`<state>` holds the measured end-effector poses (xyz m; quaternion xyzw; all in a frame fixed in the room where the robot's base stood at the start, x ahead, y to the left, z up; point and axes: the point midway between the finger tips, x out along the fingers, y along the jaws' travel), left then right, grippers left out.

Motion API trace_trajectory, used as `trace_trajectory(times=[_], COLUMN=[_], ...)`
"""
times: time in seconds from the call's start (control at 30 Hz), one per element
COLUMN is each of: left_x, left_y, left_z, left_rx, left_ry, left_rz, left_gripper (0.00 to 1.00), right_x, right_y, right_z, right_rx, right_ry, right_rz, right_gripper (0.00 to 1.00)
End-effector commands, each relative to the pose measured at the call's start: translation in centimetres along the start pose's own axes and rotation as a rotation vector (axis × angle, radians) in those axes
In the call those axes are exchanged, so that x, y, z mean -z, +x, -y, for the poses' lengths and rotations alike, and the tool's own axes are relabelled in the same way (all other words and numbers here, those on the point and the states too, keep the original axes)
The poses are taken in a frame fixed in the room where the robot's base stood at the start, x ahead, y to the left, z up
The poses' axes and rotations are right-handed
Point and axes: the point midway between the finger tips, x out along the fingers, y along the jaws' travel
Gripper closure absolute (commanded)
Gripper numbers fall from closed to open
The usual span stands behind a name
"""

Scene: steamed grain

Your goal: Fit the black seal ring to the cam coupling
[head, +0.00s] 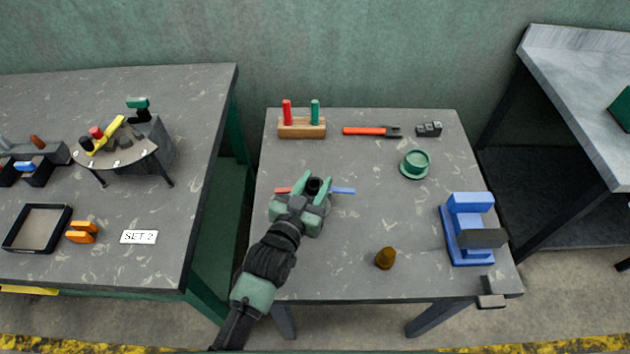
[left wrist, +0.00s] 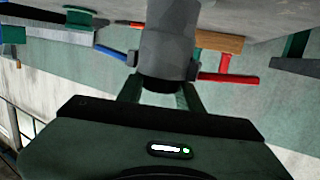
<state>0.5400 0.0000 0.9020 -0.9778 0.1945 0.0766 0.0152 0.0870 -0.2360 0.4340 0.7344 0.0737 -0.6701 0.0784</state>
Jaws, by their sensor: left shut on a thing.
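The cam coupling (left wrist: 165,38) is a grey upright cylinder on the middle table, with a red lever and a blue lever sticking out at its sides. In the head view its levers (head: 343,190) show on both sides of my left gripper (head: 316,188). The gripper is shut on the black seal ring (head: 314,186), which also shows in the left wrist view (left wrist: 160,84) between the fingers. The ring is at the open top end of the coupling. I cannot tell whether it is seated. My right gripper is not in view.
A green cup (head: 415,162), a brown cone (head: 386,258) and a blue fixture (head: 462,245) stand to the right.

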Motion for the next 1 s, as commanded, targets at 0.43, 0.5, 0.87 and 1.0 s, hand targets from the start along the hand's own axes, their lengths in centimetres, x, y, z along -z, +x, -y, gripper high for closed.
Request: trace_trajectory(times=[0.43,0.5,0.87,1.0], left_x=[0.1,0.2,-0.1,-0.1], left_y=[0.0,0.0,-2.5,-5.0], left_z=[0.0,0.0,0.0,0.0], left_rx=[0.0,0.0,0.0,0.0], left_ry=[0.0,0.0,0.0,0.0], left_rz=[-0.003,-0.004,-0.002,-0.001], left_gripper=[0.39,0.39,0.39,0.39], right_x=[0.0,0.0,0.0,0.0], right_y=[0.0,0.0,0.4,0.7], right_z=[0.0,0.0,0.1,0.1], right_rx=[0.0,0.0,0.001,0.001], right_ry=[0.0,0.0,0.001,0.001], right_rz=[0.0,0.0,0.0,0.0], right_gripper=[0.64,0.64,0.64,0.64])
